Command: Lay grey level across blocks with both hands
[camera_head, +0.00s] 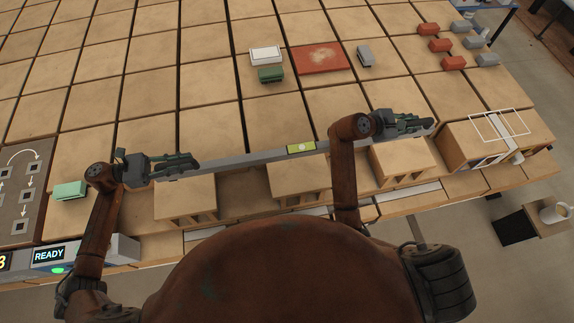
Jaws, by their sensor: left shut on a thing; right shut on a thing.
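The long grey level (245,160), with a yellow-green vial window (301,148) in its middle, spans between my two grippers. My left gripper (180,163) is shut on it near its left end. My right gripper (408,122) is shut on it near its right end. Hollow tan blocks stand in a row nearer to me: a left one (187,192), a middle one (300,175) and a right one (404,157). In the picture the level runs along their far edges, its right end higher in the frame. I cannot tell whether it touches the blocks.
A larger tan block (460,147) with a white outline stands at the right. A red mat (320,58), a white box (265,55), a green block (270,75) and a grey block (365,55) lie farther back. A green block (70,190) and a READY display (50,253) are at left.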

